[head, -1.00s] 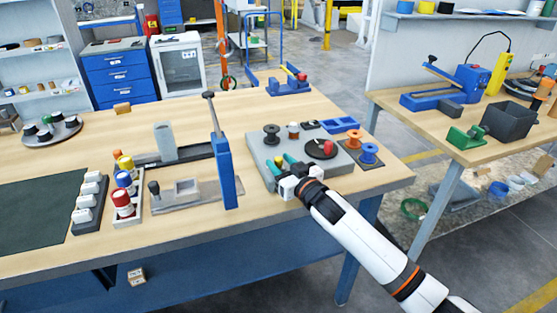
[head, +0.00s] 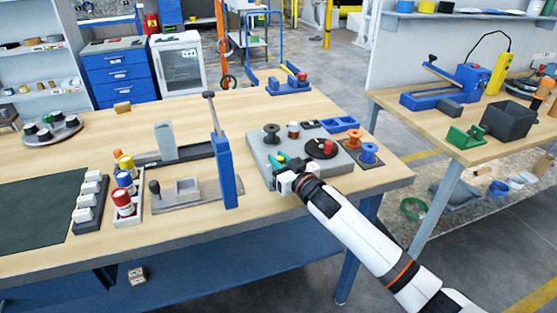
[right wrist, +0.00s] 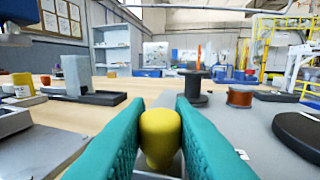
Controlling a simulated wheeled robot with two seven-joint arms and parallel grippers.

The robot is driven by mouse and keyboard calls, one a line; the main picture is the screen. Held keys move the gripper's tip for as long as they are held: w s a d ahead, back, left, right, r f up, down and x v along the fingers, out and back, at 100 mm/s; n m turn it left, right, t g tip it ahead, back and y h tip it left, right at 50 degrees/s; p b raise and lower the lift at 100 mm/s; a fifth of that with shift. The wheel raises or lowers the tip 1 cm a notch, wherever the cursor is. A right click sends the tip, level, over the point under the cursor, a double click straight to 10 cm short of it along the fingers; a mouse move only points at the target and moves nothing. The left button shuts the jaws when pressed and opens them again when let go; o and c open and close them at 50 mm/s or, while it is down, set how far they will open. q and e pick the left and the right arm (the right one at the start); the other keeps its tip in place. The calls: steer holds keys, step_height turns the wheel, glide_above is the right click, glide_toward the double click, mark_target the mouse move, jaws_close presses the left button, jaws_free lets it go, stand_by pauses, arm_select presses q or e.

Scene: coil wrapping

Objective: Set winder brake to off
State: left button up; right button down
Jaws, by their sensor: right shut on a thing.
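My right gripper (head: 282,160) is at the front left of the grey winder base (head: 262,155), its arm coming in from the lower right. In the right wrist view, its teal fingers (right wrist: 160,140) are shut on a yellow knob (right wrist: 160,125), one finger on each side. A dark spool (head: 271,133) and a black disc with a red knob (head: 321,149) are on the base. My left gripper is not in view.
A blue upright post with a lever (head: 226,170) stands left of the winder. Orange (head: 355,141) and blue (head: 369,153) spools stand to its right. A blue tray (head: 340,124) lies behind.

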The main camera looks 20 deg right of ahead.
mark_target(292, 157)
steer(key=d+p, duration=0.1)
steer(key=d, duration=0.1)
steer(key=shift+d+r, duration=0.1)
steer(key=shift+d, duration=0.6)
steer(key=c, duration=1.6)
jaws_free()
steer(key=shift+w, duration=0.1)
steer(key=o, duration=0.3)
steer(key=shift+d, duration=0.15)
